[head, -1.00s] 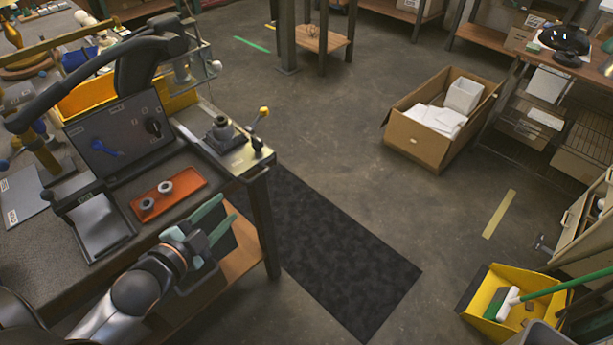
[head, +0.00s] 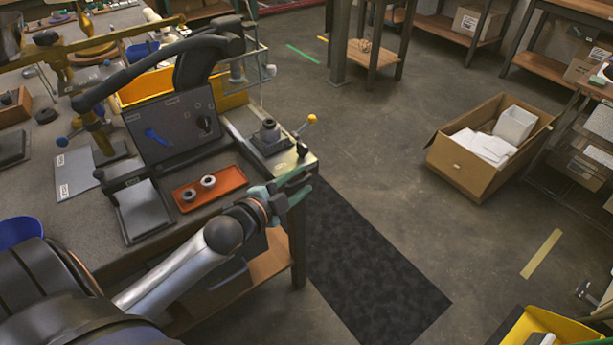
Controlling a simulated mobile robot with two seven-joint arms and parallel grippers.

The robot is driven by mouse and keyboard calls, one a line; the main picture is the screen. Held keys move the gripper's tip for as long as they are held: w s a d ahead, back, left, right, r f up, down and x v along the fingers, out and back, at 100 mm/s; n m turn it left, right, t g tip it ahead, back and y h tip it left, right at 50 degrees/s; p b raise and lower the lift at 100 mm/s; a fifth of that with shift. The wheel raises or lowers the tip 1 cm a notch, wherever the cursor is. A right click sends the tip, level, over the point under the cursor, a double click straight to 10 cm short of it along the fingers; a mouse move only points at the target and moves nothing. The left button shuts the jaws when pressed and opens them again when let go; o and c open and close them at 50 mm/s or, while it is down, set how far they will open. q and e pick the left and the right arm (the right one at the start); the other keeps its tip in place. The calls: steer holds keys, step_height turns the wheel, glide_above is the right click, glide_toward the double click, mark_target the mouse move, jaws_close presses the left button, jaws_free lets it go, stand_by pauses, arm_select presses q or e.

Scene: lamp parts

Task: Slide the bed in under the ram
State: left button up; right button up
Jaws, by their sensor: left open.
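A grey round metal piece (head: 269,131) sits on a small dark plate at the right end of the bench, by a lever with a yellow knob (head: 312,118). This plate may be the bed, at the end of a pale metal rail (head: 234,140); I cannot tell for sure. No ram can be told clearly; a dark upright panel (head: 172,128) and a black curved arm (head: 150,68) stand behind. My left gripper (head: 303,183) is open and empty, its teal fingers just off the bench's front right corner, nearer me than the lever. My right gripper is out of view.
An orange tray (head: 226,181) with two grey rings lies on the bench beside a grey flat tray (head: 145,212). A yellow bin (head: 145,90) stands behind the panel. A dark mat (head: 365,265) and open floor lie right; a cardboard box (head: 470,170) stands beyond.

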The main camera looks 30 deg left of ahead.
arm_select(q)
steer(key=shift+x, duration=1.55)
steer(key=shift+c, duration=0.3)
steer(key=shift+f, duration=0.1)
jaws_close()
